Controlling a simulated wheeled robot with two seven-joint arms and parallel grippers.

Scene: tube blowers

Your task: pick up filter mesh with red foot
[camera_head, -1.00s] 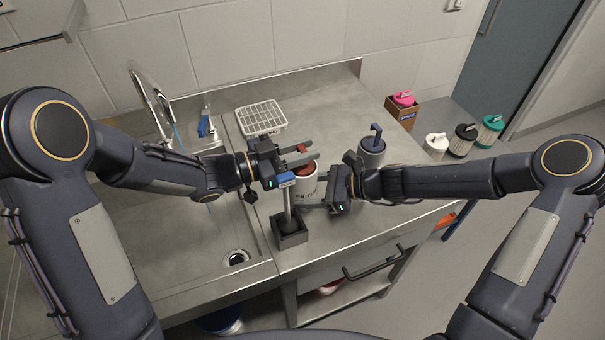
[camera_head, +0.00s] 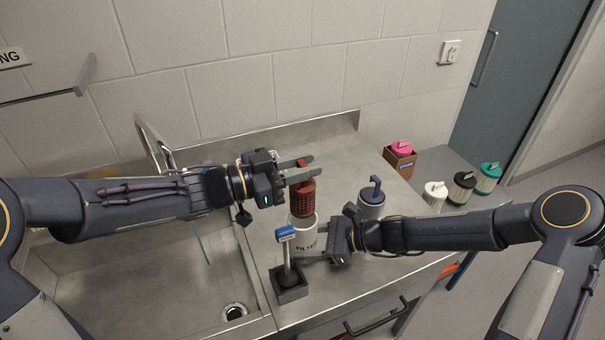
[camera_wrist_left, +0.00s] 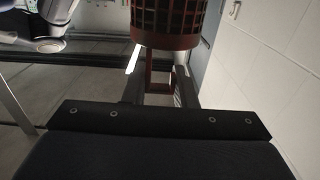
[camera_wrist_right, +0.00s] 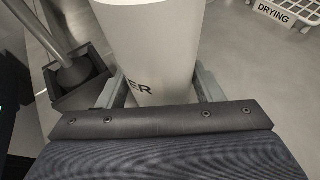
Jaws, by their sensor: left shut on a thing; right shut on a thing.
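The filter mesh with its red foot (camera_head: 303,198) is a dark red cylindrical grid. It stands upright just above the white canister (camera_head: 302,232); whether its lower end is clear of the rim is hard to tell. My left gripper (camera_head: 297,169) is shut on the red foot at its top. The left wrist view shows the red foot (camera_wrist_left: 158,76) between the fingers and the mesh (camera_wrist_left: 167,22) beyond. My right gripper (camera_head: 316,252) is shut on the white canister low on its side. The canister wall (camera_wrist_right: 150,48) fills the right wrist view between the fingers.
A blue-headed brush stands in a black holder (camera_head: 289,292) close in front of the canister. A grey canister with a blue handle (camera_head: 371,203) is behind my right gripper. The sink (camera_head: 160,290) is at left. Several lidded canisters and a box (camera_head: 399,162) are at right. A drying basket (camera_wrist_right: 288,12) shows.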

